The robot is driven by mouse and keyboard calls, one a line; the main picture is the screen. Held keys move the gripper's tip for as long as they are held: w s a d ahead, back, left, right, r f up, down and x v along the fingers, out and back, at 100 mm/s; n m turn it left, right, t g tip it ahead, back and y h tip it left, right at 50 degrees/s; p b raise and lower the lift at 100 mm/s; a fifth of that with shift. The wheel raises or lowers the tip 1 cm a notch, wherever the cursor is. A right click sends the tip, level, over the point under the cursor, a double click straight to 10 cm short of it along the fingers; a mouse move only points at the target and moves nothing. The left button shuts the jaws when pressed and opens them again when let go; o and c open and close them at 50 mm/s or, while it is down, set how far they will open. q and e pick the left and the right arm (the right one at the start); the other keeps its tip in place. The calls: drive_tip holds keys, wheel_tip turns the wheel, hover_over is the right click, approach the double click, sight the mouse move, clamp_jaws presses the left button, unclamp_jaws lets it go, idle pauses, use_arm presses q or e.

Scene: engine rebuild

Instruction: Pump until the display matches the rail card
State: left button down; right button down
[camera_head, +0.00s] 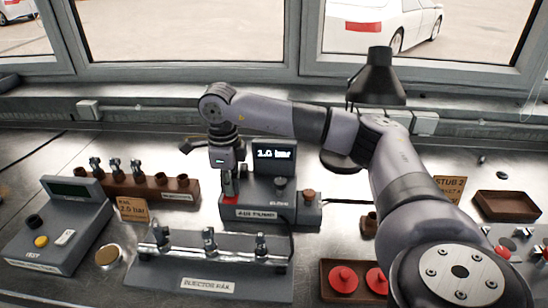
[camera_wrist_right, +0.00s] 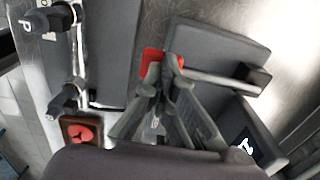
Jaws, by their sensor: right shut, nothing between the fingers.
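The pump unit (camera_head: 262,213) stands on the bench in the middle of the head view. Its lit display (camera_head: 273,154) reads "1.0 bar". The rail card (camera_head: 131,209) is a tan card at the left; it appears to read "2.0 bar". My right gripper (camera_head: 229,186) points down, shut and empty, over the left part of the pump unit, at a red part (camera_head: 229,196). In the wrist view the shut fingertips (camera_wrist_right: 166,68) overlap the red part (camera_wrist_right: 150,58); whether they touch it I cannot tell. My left gripper is not in view.
The injector rail (camera_head: 208,280) lies in front of the pump unit. A brown injector rack (camera_head: 150,190) stands behind the card, and a grey tester (camera_head: 55,230) at far left. A tray with red caps (camera_head: 343,280) is at front right.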

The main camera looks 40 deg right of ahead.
drive_tip(key=shift+f, duration=0.45)
drive_tip(key=shift+r+p, duration=1.25)
drive_tip(key=shift+r, duration=0.9)
drive_tip(key=shift+f, duration=0.2)
drive_tip(key=shift+f+b, duration=1.65)
drive_tip(key=shift+f, duration=0.45)
drive_tip(key=shift+r+p, duration=1.5)
drive_tip(key=shift+r, duration=0.75)
drive_tip(key=shift+f, duration=0.1)
